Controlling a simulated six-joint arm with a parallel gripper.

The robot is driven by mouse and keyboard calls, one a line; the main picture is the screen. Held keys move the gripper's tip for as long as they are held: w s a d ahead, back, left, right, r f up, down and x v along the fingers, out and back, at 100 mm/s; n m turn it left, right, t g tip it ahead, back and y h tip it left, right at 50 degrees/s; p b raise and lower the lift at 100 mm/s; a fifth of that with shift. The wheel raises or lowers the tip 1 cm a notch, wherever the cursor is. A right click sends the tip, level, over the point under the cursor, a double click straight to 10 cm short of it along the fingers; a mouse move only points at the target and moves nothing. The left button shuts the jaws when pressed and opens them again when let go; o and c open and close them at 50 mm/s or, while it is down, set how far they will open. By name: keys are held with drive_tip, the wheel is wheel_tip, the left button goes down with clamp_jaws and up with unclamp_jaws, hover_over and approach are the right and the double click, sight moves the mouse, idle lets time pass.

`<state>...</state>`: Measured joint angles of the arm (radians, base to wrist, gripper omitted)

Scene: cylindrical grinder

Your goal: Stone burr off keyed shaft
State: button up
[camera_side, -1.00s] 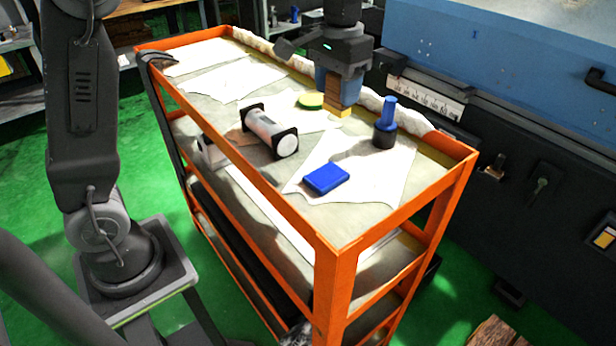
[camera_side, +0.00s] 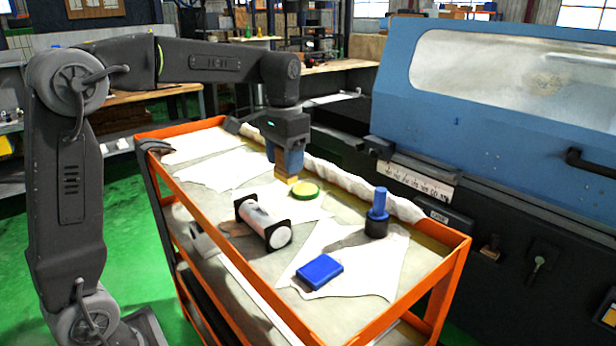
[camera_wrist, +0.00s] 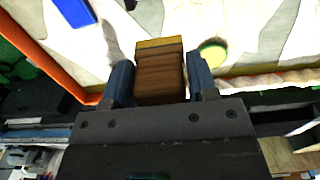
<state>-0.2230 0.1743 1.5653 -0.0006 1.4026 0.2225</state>
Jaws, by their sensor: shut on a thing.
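My gripper (camera_side: 288,163) is over the far part of the cart top, jaws pointing down. Its blue fingers are shut on a brown block with a yellow end (camera_side: 286,179), which also shows between the fingers in the wrist view (camera_wrist: 160,78). The yellow end points down at the cart top; I cannot tell whether it touches. A white cylinder with black square end pieces (camera_side: 262,222) lies nearer on the cart, apart from my gripper. It may be the shaft; no key slot or burr can be made out. A round green-and-yellow tin (camera_side: 304,190) lies just right of the block.
The orange-rimmed cart (camera_side: 455,268) carries white sheets. A blue box (camera_side: 320,270) lies at the near right, and a blue-topped black bottle (camera_side: 377,213) stands behind it. A white rolled cloth (camera_side: 352,184) runs along the back edge. The blue grinder (camera_side: 480,120) stands behind right.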

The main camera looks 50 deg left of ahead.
drive_tip(key=s+a, duration=0.3)
drive_tip(key=a, duration=0.4)
drive_tip(key=shift+w+f, duration=0.1)
drive_tip(key=shift+f, duration=3.45)
drive_tip(key=shift+s+r, duration=0.25)
drive_tip(key=shift+s, duration=0.05)
drive_tip(key=shift+c, duration=0.3)
drive_tip(key=shift+s+f, duration=0.2)
drive_tip(key=shift+s, duration=1.35)
drive_tip(key=shift+w, duration=1.95)
wheel_tip(320, 180, up, 8)
